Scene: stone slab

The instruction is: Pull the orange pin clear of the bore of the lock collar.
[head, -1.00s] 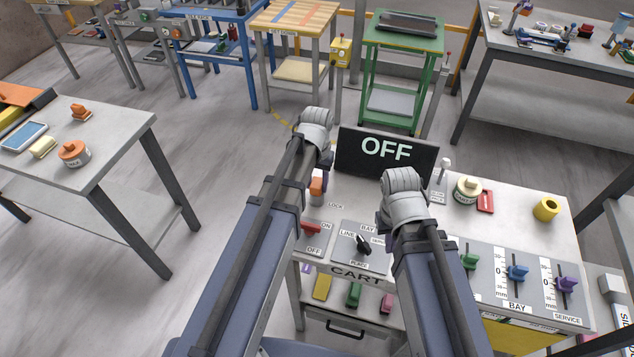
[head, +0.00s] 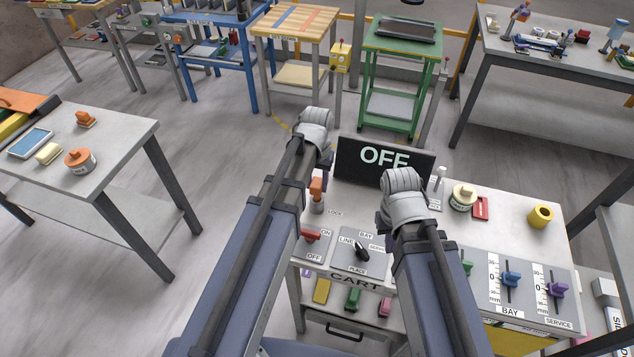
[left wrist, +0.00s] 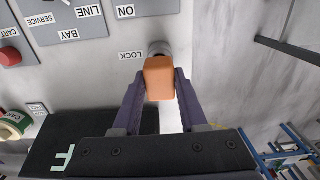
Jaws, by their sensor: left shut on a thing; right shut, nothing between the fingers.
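The orange pin (head: 316,186) stands upright at the grey lock collar (head: 317,206) on the cart top, beside the LOCK label. My left gripper (head: 323,180) shows only in part behind my left arm. In the left wrist view, my left gripper (left wrist: 160,88) has its two purple fingers closed on the sides of the orange pin's head (left wrist: 159,78). The collar (left wrist: 159,48) shows just beyond the head. The pin's lower end is hidden, so I cannot tell how deep it sits in the bore. My right gripper's fingers are hidden behind its wrist.
A black OFF display (head: 385,160) stands at the cart's back edge, near the left gripper. A red switch (head: 311,235) and black knob (head: 362,250) sit in front of the collar. Open floor lies left of the cart.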

